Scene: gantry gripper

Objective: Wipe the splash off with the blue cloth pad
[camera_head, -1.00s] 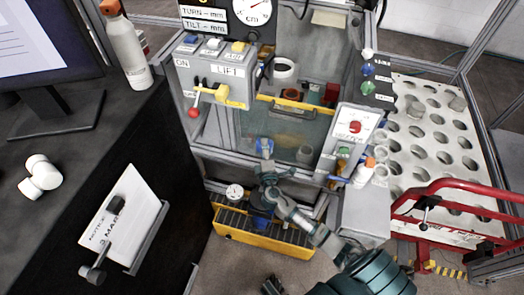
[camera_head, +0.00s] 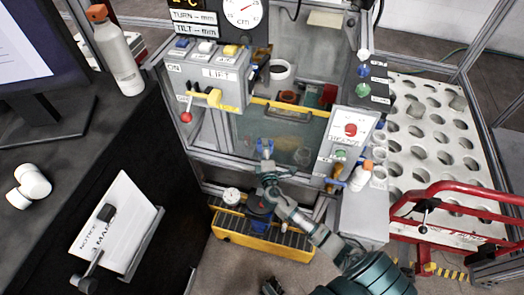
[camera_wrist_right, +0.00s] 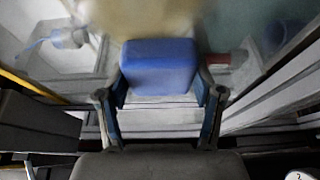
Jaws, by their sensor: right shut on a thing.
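My right gripper (camera_head: 265,160) is shut on the blue cloth pad (camera_head: 265,146), in front of the cabinet's greenish see-through panel (camera_head: 285,130). In the right wrist view the pad (camera_wrist_right: 160,67) sits between the two fingertips (camera_wrist_right: 160,95) and projects beyond them. A blurred beige patch (camera_wrist_right: 140,18) shows past the pad at the top of that view; it may be the splash, but I cannot be sure. In the head view the splash cannot be told clearly. Whether the pad touches the panel cannot be told. My left gripper is not in view.
A yellow-edged roller unit (camera_head: 262,245) lies below. A red rail (camera_head: 450,190) and a perforated white board (camera_head: 440,145) are at right.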

